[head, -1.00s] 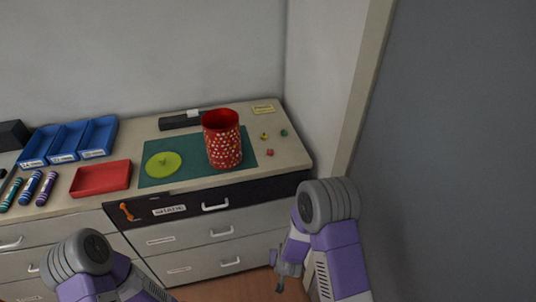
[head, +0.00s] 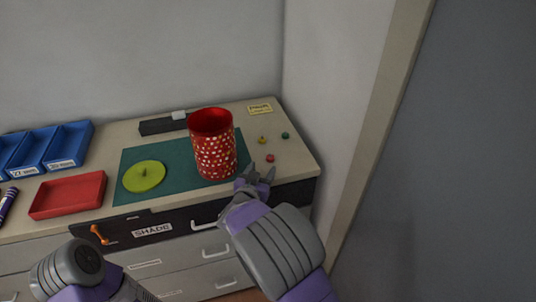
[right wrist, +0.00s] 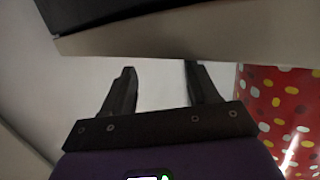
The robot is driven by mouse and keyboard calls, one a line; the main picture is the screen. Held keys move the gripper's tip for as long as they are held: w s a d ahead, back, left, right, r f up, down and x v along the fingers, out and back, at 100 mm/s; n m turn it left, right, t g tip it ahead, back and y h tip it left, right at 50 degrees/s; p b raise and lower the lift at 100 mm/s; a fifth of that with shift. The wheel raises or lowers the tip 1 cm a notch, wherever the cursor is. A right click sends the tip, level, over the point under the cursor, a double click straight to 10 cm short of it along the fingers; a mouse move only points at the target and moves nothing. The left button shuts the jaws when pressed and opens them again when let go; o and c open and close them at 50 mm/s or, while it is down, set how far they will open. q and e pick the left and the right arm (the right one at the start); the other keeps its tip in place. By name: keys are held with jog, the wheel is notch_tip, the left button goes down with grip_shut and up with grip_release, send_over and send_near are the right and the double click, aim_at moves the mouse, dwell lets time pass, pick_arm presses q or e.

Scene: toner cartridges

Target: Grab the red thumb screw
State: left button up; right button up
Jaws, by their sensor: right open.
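The red thumb screw (head: 270,158) is a small red piece on the right part of the counter, in front of a yellow one and a green one. My right gripper (head: 257,174) is open and empty at the counter's front edge, just in front of and slightly left of the red screw. In the right wrist view its two fingers (right wrist: 158,88) stand apart with nothing between them; the red screw does not show there. My left arm is at the lower left of the head view, and its gripper is out of the frame.
A red spotted cylinder (head: 214,150) stands on the green mat (head: 133,159), close left of my right gripper; it also fills the right side of the wrist view (right wrist: 285,105). The yellow screw (head: 262,139) and green screw (head: 285,135) lie behind. A wall borders the counter's right side.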

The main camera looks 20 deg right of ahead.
aim_at(270, 157)
jog(key=b+x, duration=0.1)
jog(key=x, duration=0.5)
jog(key=shift+w+d+f+b, duration=0.15)
jog(key=shift+d+f+b, duration=0.1)
jog(key=shift+b, duration=0.15)
grip_shut()
